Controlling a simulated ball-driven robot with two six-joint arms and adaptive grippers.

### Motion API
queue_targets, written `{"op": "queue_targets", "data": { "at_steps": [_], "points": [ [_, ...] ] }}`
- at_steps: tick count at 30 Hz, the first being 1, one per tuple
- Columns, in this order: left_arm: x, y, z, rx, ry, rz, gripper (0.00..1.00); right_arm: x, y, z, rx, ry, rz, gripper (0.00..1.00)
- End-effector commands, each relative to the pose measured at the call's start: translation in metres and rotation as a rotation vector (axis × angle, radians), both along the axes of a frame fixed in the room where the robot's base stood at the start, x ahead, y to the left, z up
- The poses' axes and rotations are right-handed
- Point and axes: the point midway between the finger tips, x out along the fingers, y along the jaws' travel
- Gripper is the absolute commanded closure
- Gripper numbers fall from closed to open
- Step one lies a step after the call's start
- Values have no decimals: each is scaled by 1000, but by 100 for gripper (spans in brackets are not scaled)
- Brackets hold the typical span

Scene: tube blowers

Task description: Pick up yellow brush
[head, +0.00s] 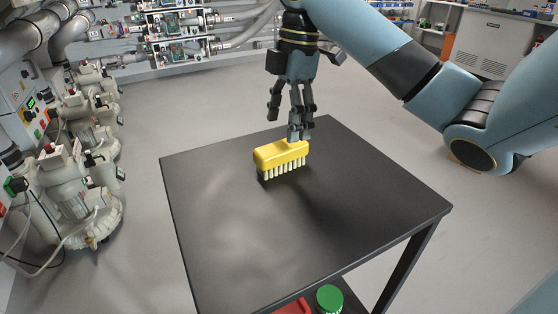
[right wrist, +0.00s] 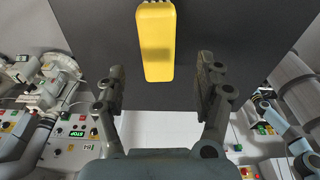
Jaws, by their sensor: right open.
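The yellow brush (head: 281,155) rests bristles down on the black table top (head: 225,235), near its far side. Its white bristles face me in the head view. My right gripper (head: 287,122) points down just above and behind the brush, with its fingers apart and nothing held. In the right wrist view, the smooth yellow back of the brush (right wrist: 157,45) lies ahead, between and beyond the fingertips of my open gripper (right wrist: 160,80). A darker shaded patch crosses its back. My left gripper is in neither view.
The table top holds only the brush. Under it, a green round lid (head: 330,298) and a red item (head: 292,306) show on a lower shelf. Pipes and pump-like machines (head: 85,185) line the left. Grey floor surrounds the table.

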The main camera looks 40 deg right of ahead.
Motion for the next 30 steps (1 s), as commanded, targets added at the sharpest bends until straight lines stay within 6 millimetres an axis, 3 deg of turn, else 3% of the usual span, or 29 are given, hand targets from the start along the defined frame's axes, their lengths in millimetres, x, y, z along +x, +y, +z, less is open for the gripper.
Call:
{"op": "queue_targets", "data": {
  "at_steps": [1, 4, 8, 15, 23, 30],
  "points": [
    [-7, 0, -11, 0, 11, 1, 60, 0, 1, -16, 1, 3, -1, 30],
    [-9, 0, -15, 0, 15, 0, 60, 0, 3, -22, 0, 2, -1, 30],
    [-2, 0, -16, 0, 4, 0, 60, 1, 4, -31, 2, 4, -2, 30],
    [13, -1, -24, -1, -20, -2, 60, 3, 7, -68, 3, 3, -2, 30],
    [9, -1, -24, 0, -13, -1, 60, 3, 7, -71, -1, 0, -1, 30],
    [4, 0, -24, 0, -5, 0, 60, 3, 7, -71, -1, 0, -1, 61]
  ]
}}
